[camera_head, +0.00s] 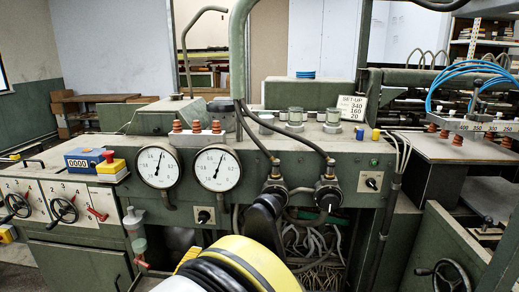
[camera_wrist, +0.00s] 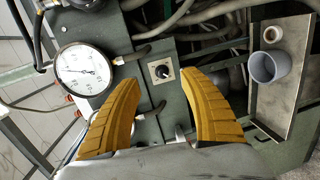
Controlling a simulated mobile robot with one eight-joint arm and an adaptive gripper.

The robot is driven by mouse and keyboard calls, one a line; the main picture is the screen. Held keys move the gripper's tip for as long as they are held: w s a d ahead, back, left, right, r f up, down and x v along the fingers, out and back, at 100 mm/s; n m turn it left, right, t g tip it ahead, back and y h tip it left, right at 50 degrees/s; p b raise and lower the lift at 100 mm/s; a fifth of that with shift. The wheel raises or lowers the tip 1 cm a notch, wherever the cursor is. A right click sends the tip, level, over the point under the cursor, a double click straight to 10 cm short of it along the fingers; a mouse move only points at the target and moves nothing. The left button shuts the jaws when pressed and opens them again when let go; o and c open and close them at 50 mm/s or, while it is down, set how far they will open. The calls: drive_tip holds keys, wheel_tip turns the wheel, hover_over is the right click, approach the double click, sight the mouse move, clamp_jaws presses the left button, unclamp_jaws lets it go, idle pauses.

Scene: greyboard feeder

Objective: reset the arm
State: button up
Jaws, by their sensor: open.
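My gripper (camera_wrist: 159,80) shows in the wrist view with its two yellow ribbed fingers spread wide and nothing between them. A small black knob on a square pale plate (camera_wrist: 163,71) lies behind the gap between the fingertips, on a green machine panel. A round white gauge (camera_wrist: 84,69) is left of the left finger. In the head view, my yellow and black arm (camera_head: 245,262) rises from the bottom edge in front of the green machine (camera_head: 333,152). The gripper's fingers cannot be clearly made out there.
Two gauges (camera_head: 158,167) (camera_head: 216,169) and two black hose fittings (camera_head: 328,196) sit on the machine's front. Handwheels (camera_head: 64,209) stand at left, a SET-UP card (camera_head: 351,107) on top. A grey cup (camera_wrist: 269,66) and a ring (camera_wrist: 272,34) rest on a tray (camera_wrist: 264,103) at right.

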drive_tip(key=s+d+r+m+g+h, duration=0.1)
drive_tip(key=d+r+m+g, duration=0.25)
drive_tip(key=d, duration=0.85)
drive_tip(key=s+d+r+m+g, duration=0.1)
drive_tip(key=d+r+m+g, duration=0.25)
drive_tip(key=d, duration=0.95)
drive_tip(key=s+d+m+y, duration=0.1)
drive_tip(key=s+d+m, duration=0.2)
drive_tip(key=s, duration=0.3)
drive_tip(key=s+d+m+g+y, duration=0.1)
drive_tip(key=s+d+m, duration=0.1)
drive_tip(key=s+d, duration=0.2)
drive_tip(key=s+d+m+g+y, duration=0.1)
drive_tip(key=s+d+m, duration=0.2)
drive_tip(key=s, duration=0.7)
drive_tip(key=shift+s+d+r+m+y, duration=0.15)
drive_tip(key=shift+d+r+m+y, duration=0.2)
drive_tip(key=shift+d, duration=0.5)
